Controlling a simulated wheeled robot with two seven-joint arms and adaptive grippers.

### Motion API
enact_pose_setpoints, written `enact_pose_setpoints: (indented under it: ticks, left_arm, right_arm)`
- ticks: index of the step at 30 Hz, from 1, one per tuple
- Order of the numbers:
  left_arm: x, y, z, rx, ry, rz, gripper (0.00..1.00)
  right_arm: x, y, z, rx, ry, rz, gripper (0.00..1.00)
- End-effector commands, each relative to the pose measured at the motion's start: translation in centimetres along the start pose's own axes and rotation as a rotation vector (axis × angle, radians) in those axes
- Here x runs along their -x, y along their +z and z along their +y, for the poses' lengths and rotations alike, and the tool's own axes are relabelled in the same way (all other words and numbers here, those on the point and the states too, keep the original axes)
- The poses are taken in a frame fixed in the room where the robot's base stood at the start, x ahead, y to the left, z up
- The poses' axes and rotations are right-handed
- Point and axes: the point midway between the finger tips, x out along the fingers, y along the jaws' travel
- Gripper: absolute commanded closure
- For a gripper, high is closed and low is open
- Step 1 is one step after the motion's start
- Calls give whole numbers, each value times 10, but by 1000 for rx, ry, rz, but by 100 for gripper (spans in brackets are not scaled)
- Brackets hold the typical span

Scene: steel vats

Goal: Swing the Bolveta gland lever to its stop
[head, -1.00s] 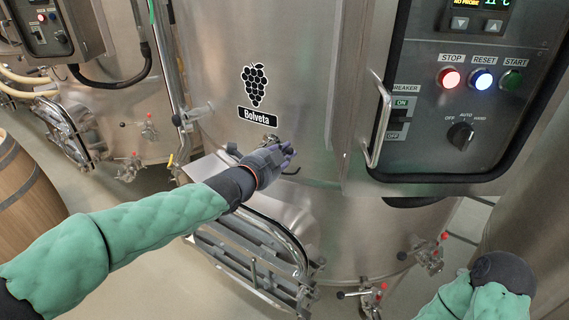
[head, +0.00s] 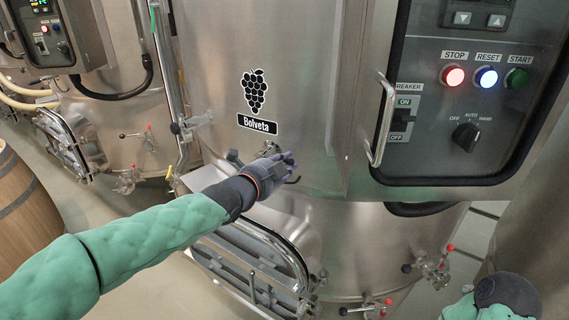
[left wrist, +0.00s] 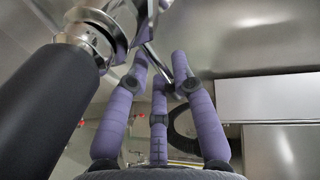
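The Bolveta vat (head: 215,75) carries a grape label (head: 256,122). My left gripper (head: 283,166) covers most of the lever in the head view. In the left wrist view, the purple fingers (left wrist: 160,62) stand apart, with a thin shiny metal rod (left wrist: 153,52) running between them. I cannot tell whether they touch it. My right gripper (head: 508,293) is at the bottom right, its fingers hidden.
A control panel (head: 470,100) with a protruding metal handle (head: 383,120) stands right of the lever. A round hatch with rails (head: 255,265) lies below. Small red-handled valves (head: 375,305) sit low on the vat. A wooden barrel (head: 25,205) stands at far left.

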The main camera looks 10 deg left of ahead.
Motion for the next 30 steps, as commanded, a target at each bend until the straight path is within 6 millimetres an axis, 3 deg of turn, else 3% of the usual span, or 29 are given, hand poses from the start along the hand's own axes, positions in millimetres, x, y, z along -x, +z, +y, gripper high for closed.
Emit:
enact_pose_setpoints:
  ticks: [14, 30]
  left_arm:
    - [6, 0, -3, -4, -6, 0, 58]
    - [87, 0, -1, -4, -4, 0, 58]
  right_arm:
    - [0, 0, 0, 0, 0, 0, 60]
    - [0, 0, 0, 0, 0, 0, 60]
